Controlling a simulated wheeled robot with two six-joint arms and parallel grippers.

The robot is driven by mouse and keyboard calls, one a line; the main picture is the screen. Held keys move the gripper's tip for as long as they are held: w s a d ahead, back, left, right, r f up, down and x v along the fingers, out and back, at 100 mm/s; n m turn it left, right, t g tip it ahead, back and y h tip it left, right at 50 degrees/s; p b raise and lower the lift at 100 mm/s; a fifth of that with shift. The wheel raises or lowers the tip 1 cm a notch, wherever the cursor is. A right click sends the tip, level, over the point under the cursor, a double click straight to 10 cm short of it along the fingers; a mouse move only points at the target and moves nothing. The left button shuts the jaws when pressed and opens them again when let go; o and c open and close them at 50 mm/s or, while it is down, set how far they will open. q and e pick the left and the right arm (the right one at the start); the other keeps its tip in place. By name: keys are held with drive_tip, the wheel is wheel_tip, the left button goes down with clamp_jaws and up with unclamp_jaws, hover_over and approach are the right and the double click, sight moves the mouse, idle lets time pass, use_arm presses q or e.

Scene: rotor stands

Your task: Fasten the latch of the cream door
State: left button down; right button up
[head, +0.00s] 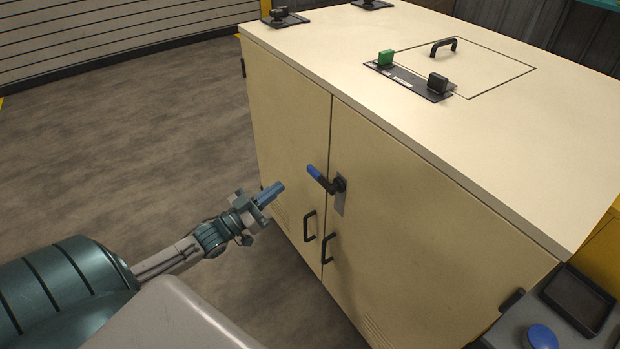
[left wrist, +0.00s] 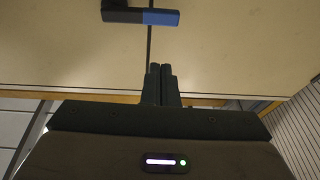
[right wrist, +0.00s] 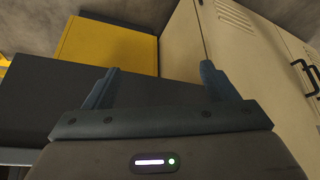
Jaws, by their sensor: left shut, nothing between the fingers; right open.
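The cream cabinet has a left door (head: 285,120) and a right door (head: 410,220), both looking closed. The latch (head: 326,180) is a dark lever with a blue grip, on a grey plate on the right door. Its blue end points left across the seam and slightly up; the lever also shows in the left wrist view (left wrist: 140,16). My left gripper (head: 279,188) is shut and empty, in front of the doors, left of the blue grip and apart from it. My right gripper (right wrist: 159,70) is open and empty, outside the head view, near a dark surface.
Two black pull handles (head: 308,226) stick out below the latch. A grey console with a blue button (head: 541,336) stands at lower right. Floor at left is clear.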

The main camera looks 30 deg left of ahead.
use_arm(q)
drive_tip(key=shift+d+r+m+h, duration=0.2)
drive_tip(key=shift+r+h, duration=0.1)
drive_tip(key=shift+r, duration=0.25)
drive_tip(key=shift+d+r+m+h, duration=0.1)
drive_tip(key=shift+d+r+h, duration=0.15)
drive_tip(key=shift+r, duration=0.25)
use_arm(e)
drive_tip(key=shift+a+r, duration=0.1)
drive_tip(key=shift+r, duration=0.7)
use_arm(q)
wheel_tip(320, 180, up, 3)
drive_tip(key=b, duration=0.2)
hover_over(308, 171)
drive_tip(key=s+d, duration=0.2)
drive_tip(key=s, duration=0.1)
wheel_tip(308, 171, down, 2)
drive_tip(key=shift+f, duration=0.95)
use_arm(e)
drive_tip(key=shift+w+a+f+t+y, duration=0.6)
drive_tip(key=shift+a+f+t, duration=0.3)
drive_tip(key=shift+t, duration=0.3)
drive_tip(key=shift+d+r, duration=0.1)
use_arm(q)
drive_tip(key=shift+f+n, duration=0.15)
drive_tip(key=shift+n, duration=0.45)
use_arm(e)
drive_tip(key=shift+s+d+r+g, duration=0.1)
drive_tip(key=shift+r+g, duration=0.1)
drive_tip(key=shift+g, duration=0.1)
